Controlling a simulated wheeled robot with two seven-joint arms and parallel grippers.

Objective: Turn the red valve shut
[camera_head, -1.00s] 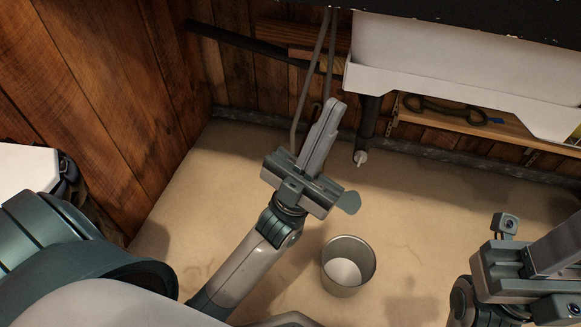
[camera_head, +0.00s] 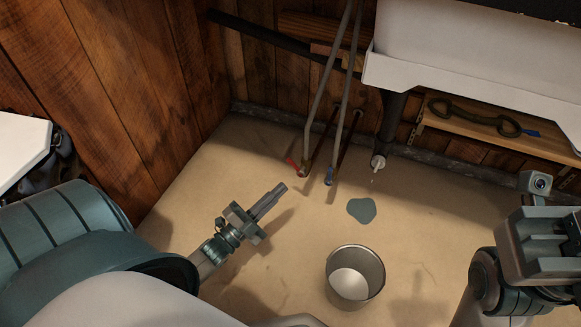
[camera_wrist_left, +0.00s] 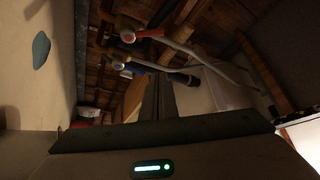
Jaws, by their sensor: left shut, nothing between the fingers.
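The red valve (camera_head: 295,164) sits at the lower end of the left grey pipe near the back wall, low over the floor. In the left wrist view its red handle (camera_wrist_left: 150,33) shows near the top. A blue valve (camera_head: 329,178) is just right of it on the second pipe. My left gripper (camera_head: 278,192) is shut and empty, below and left of the red valve and apart from it. My right gripper (camera_head: 560,240) is at the right edge, partly cut off; its fingertips are not clear.
A metal bucket (camera_head: 355,277) stands on the floor at front centre. A puddle (camera_head: 361,210) lies behind it, below a dripping drain pipe (camera_head: 378,160). A white sink (camera_head: 455,85) hangs above right. Wooden walls close the left and back.

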